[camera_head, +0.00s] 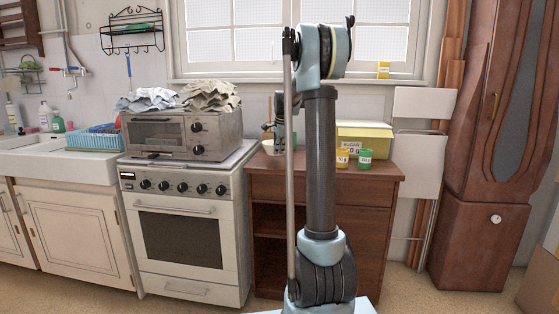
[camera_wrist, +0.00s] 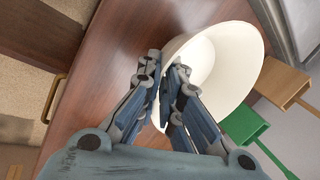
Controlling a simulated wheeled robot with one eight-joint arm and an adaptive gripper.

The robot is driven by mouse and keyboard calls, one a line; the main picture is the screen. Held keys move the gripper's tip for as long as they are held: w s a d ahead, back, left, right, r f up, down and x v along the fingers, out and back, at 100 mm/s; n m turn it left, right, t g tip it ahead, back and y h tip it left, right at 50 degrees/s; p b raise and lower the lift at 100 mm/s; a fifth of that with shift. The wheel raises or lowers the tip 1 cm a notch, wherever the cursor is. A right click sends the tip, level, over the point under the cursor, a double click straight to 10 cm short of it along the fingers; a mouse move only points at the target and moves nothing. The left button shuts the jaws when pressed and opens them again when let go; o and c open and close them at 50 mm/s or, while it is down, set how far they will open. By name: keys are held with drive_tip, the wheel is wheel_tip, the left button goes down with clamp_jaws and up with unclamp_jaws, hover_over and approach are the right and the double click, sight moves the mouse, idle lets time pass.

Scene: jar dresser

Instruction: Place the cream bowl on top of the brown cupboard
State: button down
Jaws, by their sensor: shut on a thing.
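The cream bowl (camera_wrist: 232,62) fills the upper right of the wrist view, tilted relative to the camera. My gripper (camera_wrist: 170,85) is shut on its near wall at the rim. In the head view my gripper (camera_head: 279,138) is partly hidden behind my arm, at the left end of the low brown cupboard (camera_head: 380,172). A pale part of the bowl (camera_head: 268,147) shows beside it there. The cupboard's brown top (camera_wrist: 125,40) lies behind the bowl in the wrist view. I cannot tell whether the bowl touches it.
A stove (camera_head: 190,220) with a toaster oven (camera_head: 180,135) is left. A tall wooden cabinet (camera_head: 497,120) stands right.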

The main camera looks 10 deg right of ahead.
wheel_tip(320, 180, down, 4)
drive_tip(key=shift+f, duration=0.1)
drive_tip(key=c, duration=1.8)
unclamp_jaws()
drive_tip(key=v, duration=1.2)
drive_tip(key=s+a+f+n, duration=0.15)
drive_tip(key=s+n, duration=0.25)
drive_tip(key=s, duration=1)
drive_tip(key=s+f+n, duration=0.4)
drive_tip(key=s+f, duration=0.3)
drive_tip(key=s, duration=0.4)
drive_tip(key=s+f+n+g, duration=0.1)
drive_tip(key=s+f+n, duration=0.3)
drive_tip(key=s+f, duration=0.4)
drive_tip(key=s+f+n+g, duration=0.1)
drive_tip(key=s+f+n, duration=0.4)
drive_tip(key=s, duration=1.1)
wheel_tip(320, 180, down, 3)
drive_tip(key=shift+s+a+r, duration=0.15)
drive_tip(key=shift+r, duration=0.1)
